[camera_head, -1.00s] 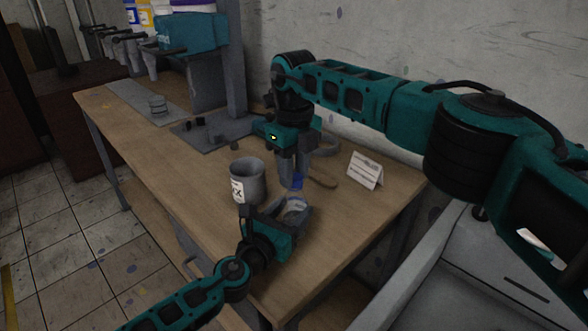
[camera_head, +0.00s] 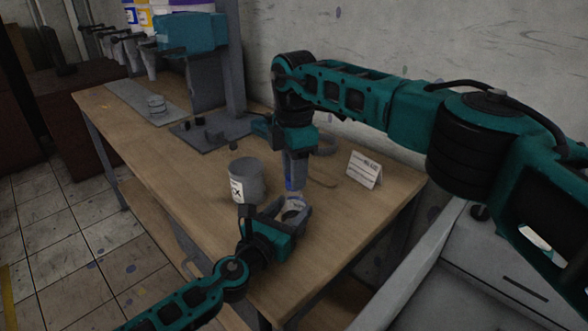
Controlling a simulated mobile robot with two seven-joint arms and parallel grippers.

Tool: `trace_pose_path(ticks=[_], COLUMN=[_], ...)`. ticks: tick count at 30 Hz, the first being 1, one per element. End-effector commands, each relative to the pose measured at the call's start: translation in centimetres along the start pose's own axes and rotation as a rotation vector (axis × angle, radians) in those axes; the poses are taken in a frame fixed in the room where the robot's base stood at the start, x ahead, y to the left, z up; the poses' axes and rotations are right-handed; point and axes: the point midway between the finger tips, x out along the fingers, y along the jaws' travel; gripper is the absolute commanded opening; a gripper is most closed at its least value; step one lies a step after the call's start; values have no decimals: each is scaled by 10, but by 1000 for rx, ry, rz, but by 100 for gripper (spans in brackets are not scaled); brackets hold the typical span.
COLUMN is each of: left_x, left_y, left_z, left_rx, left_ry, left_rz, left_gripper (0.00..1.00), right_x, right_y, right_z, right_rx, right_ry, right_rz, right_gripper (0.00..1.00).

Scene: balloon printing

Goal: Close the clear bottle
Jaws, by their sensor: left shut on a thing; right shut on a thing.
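The clear bottle (camera_head: 295,205) is a small pale round shape between the fingers of my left gripper (camera_head: 291,213), which is shut on it low over the table's near end. My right gripper (camera_head: 294,181) points down right above it, shut on a small blue cap (camera_head: 291,185). The cap is at or just over the bottle's top; I cannot tell whether they touch. The gripper fingers hide most of the bottle and the cap.
A grey cup with a labelled front (camera_head: 246,181) stands just left of the grippers on the wooden table (camera_head: 200,190). A white sign (camera_head: 364,170) stands to the right.

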Motion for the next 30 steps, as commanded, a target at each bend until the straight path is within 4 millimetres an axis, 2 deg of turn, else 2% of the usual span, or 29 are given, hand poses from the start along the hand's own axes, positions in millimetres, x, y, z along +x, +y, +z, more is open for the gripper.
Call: trace_pose_path(ticks=[3,9,14,15,23,30], left_x=[0,0,0,0,0,0], left_y=[1,1,0,0,0,0], left_z=[-2,-2,-2,-2,-2,-2], left_rx=[0,0,0,0,0,0], left_ry=[3,4,4,4,3,3], left_rz=[1,1,1,1,1,0], left_gripper=[0,0,0,0,0,0], right_x=[-1,-1,-1,-1,0,0], right_y=[0,0,0,0,0,0], right_z=[0,-1,-1,-1,0,0], right_rx=[223,544,543,542,541,540], right_ry=[1,1,1,1,1,1], right_rz=[1,1,1,1,1,1], right_gripper=[6,6,6,38,63,64])
